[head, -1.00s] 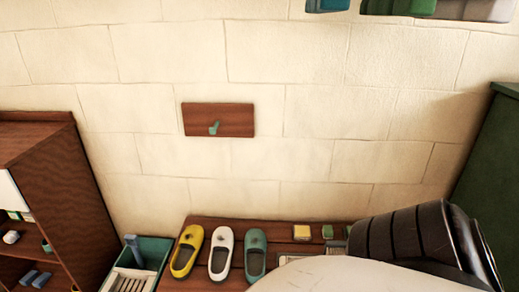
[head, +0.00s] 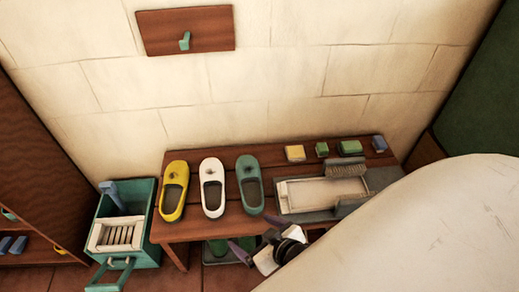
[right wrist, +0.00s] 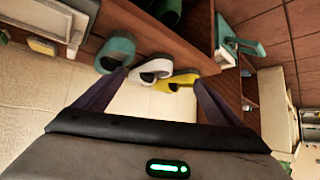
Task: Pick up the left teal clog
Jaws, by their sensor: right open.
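The teal clog (head: 250,183) lies on the wooden bench, rightmost in a row with a white clog (head: 212,187) and a yellow clog (head: 174,190). It is the only teal clog I can make out. My right gripper (head: 259,236) is open and empty at the bench's front edge, just in front of the teal clog and apart from it. In the right wrist view, the teal clog (right wrist: 116,52) shows beyond one finger of the gripper (right wrist: 160,82), and the white clog (right wrist: 150,68) and yellow clog (right wrist: 182,80) beyond the gap. My left gripper is not in view.
A grey tray (head: 290,205) with a brush (head: 345,170) lies right of the clogs. Small yellow and green blocks sit behind it. A teal crate (head: 145,250) stands left of the bench (head: 190,232). Dark green items are underneath. The wall rises directly behind.

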